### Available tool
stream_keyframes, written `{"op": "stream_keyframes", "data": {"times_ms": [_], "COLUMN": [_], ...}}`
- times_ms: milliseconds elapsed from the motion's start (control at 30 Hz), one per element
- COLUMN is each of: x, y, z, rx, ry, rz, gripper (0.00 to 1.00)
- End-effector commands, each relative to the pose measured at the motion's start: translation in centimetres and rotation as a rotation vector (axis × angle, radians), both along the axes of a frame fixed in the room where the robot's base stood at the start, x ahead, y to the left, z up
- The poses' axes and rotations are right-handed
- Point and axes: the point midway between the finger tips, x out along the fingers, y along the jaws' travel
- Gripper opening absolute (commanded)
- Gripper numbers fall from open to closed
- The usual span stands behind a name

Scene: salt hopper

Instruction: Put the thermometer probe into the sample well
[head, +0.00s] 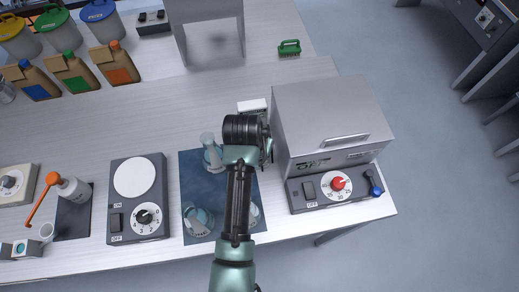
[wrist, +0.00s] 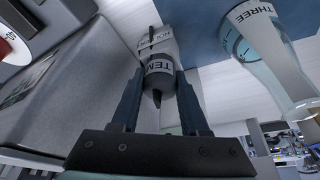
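My gripper (wrist: 160,72) points down over the bench beside the grey metal box. Whether the fingers touch the cylinder is unclear. My arm hides the spot in the head view. I cannot identify the sample well.
The grey box (head: 325,110) with a red dial stands close to the right of my gripper. Flasks stand on the blue mat (head: 218,205), one lettered "THREE" (wrist: 262,45). A hotplate (head: 137,200) is left of the mat. Bottles (head: 118,65) stand at the back left.

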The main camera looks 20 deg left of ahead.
Motion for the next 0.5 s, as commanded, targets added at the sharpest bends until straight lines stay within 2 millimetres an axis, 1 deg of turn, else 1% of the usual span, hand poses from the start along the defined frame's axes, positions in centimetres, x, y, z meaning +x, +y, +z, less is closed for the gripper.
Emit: {"op": "stream_keyframes", "data": {"times_ms": [33, 100, 167, 500], "x": [-0.01, -0.01, -0.01, -0.01], "y": [0.00, 0.00, 0.00, 0.00], "z": [0.00, -0.01, -0.01, 0.03], "rx": [0.000, 0.000, 0.000, 0.000], "ry": [0.000, 0.000, 0.000, 0.000], "rz": [0.000, 0.000, 0.000, 0.000], "gripper": [0.23, 0.10, 0.00, 0.00]}}
